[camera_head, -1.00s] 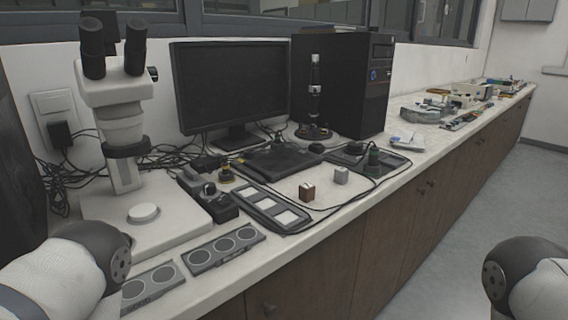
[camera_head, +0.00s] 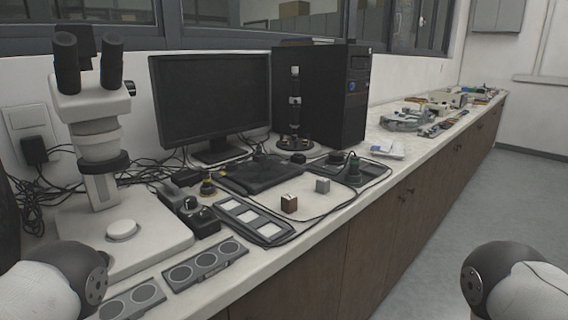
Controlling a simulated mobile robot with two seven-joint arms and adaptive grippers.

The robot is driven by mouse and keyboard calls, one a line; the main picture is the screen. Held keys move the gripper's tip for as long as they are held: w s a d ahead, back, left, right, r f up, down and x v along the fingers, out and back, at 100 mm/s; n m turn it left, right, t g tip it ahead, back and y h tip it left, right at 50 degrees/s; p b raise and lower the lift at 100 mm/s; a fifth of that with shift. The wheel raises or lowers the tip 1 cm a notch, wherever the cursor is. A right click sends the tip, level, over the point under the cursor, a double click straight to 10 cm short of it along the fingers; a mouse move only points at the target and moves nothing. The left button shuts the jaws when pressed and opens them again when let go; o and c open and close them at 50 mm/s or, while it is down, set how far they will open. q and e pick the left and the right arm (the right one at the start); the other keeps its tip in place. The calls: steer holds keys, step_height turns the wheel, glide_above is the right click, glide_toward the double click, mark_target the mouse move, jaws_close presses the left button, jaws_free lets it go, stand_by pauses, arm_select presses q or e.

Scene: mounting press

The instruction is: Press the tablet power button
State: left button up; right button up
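A flat black tablet-like device (camera_head: 262,174) lies on the white bench in front of the monitor. I cannot make out a power button on it. My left arm enters at the lower left and my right arm at the lower right, but only rounded white and black links show. Neither gripper is in the picture.
A white microscope (camera_head: 100,150) stands at the left, with a dark monitor (camera_head: 212,100) and a black computer tower (camera_head: 335,95) behind. Clear grey floor (camera_head: 480,210) lies at the right.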

arm_select(q)
jaws_close()
stand_by(1.1)
